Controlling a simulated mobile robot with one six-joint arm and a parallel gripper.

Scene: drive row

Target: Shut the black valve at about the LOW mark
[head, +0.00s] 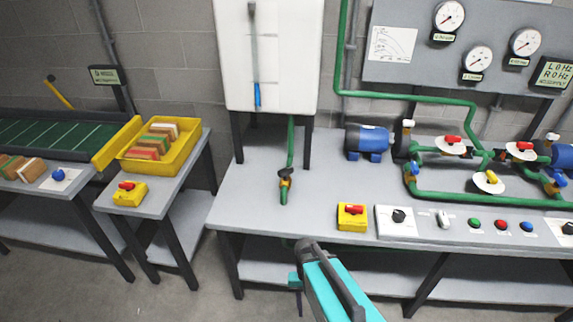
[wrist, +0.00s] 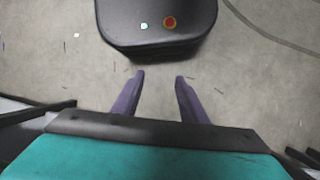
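The black valve (head: 286,173) is a small dark handle with a brass-coloured body on the green pipe below the white tank (head: 285,60). It sits just above the grey bench top in the head view. A sight tube (head: 254,50) on the tank front shows blue at its lower end and grey above. I cannot make out a LOW mark. My gripper (wrist: 159,76) is open and empty in the wrist view, its two purple fingers pointing over bare floor. In the head view my teal arm is in front of the bench, below and apart from the valve.
The bench (head: 250,210) carries a yellow switch box (head: 352,216), a white knob panel (head: 397,222), coloured buttons, a blue pump (head: 367,142) and green pipes to the right. A smaller table (head: 160,197) with a yellow crate (head: 193,150) stands left. Bench top around the valve is clear.

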